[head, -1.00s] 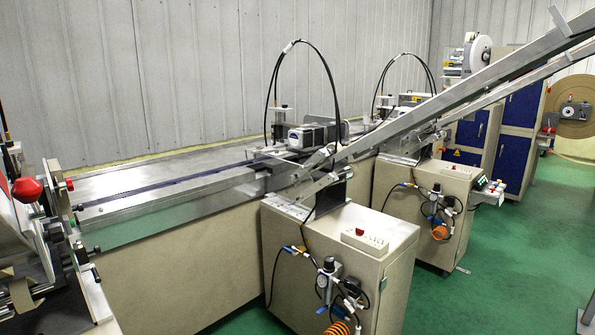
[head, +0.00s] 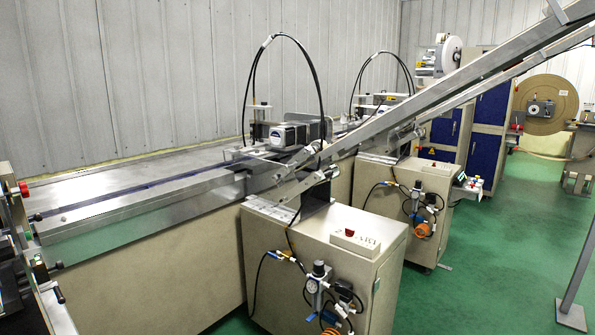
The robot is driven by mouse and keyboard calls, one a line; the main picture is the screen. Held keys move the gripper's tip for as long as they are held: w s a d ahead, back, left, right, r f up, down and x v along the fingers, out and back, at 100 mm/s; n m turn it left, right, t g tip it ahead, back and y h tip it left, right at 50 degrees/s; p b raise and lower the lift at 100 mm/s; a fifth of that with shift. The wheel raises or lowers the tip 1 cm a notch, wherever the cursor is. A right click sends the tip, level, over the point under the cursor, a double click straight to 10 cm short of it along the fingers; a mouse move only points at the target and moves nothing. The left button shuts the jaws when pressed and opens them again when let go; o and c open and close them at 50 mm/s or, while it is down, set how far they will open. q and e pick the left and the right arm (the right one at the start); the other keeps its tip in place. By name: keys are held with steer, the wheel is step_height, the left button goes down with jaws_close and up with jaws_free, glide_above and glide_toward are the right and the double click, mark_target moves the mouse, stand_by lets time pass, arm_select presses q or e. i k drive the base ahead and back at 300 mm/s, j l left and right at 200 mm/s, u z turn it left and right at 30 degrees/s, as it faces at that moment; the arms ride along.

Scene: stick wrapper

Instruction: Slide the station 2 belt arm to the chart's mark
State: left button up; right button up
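Two stations stand along a long metal bed. The near one has a beige cabinet (head: 322,262), and a similar cabinet (head: 408,197) stands behind it to the right. A motor unit (head: 284,136) sits on the bed above the near cabinet. A long grey inclined rail (head: 440,96) rises from the near station toward the upper right. I cannot tell which part is the station 2 belt arm, and no chart or mark is readable. Neither of my grippers shows in the head view.
A dark belt (head: 150,186) runs along the bed. A partly cut-off machine (head: 22,262) stands at the left edge. A post on a foot plate (head: 571,315) stands at lower right. Blue-doored cabinets (head: 491,117) stand at the back. Green floor (head: 485,255) is open at right.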

mark_target(306, 154)
steer(key=i+l+u, duration=0.1)
steer(key=i+l, duration=0.65)
steer(key=l, duration=0.15)
